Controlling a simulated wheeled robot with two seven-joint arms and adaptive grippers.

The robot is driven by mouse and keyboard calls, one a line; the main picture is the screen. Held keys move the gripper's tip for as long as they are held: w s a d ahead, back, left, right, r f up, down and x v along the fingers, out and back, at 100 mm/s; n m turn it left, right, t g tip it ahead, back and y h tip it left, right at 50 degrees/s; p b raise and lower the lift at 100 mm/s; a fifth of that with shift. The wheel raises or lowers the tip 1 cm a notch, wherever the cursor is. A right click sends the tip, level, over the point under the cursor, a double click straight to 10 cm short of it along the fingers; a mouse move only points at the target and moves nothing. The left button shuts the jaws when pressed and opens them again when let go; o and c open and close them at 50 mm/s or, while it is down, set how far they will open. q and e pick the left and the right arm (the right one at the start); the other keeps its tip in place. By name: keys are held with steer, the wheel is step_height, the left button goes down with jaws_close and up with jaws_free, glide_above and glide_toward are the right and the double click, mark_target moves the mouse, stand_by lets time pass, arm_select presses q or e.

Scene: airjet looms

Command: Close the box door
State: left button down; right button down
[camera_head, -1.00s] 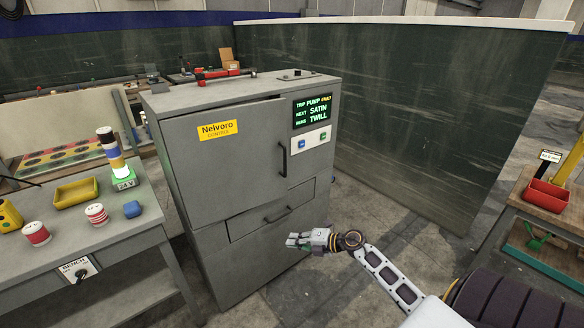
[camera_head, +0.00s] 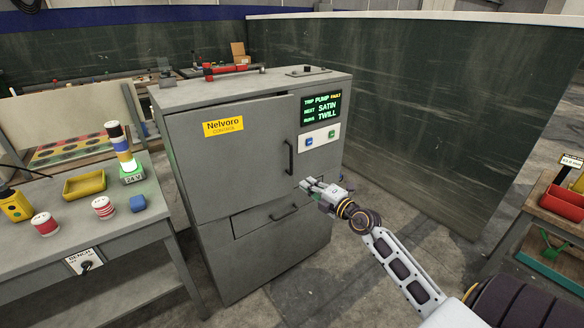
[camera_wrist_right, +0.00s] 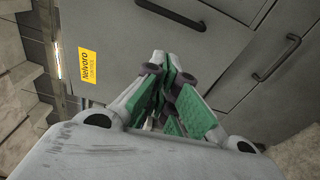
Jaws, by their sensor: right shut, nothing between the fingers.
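The grey control box (camera_head: 262,258) stands upright in the middle of the head view. Its door (camera_head: 225,163), with a yellow Nelvoro label (camera_head: 223,126) and a dark vertical handle (camera_head: 288,157), stands slightly ajar, with a dark gap along its top edge. My right gripper (camera_head: 306,186) is shut and empty, in front of the box near the door's lower right corner, below the handle. In the right wrist view its closed fingers (camera_wrist_right: 165,75) point at the door (camera_wrist_right: 140,55); whether they touch it I cannot tell. My left gripper is not in view.
Below the door is a drawer (camera_head: 265,222), slightly out, with its own handle. A display (camera_head: 320,107) and buttons are right of the door. A bench (camera_head: 75,225) with spools and trays stands left; a table with a red bin (camera_head: 563,202) stands right.

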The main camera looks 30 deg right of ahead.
mark_target(291, 168)
steer(key=shift+m, duration=0.5)
steer(key=shift+w, duration=0.2)
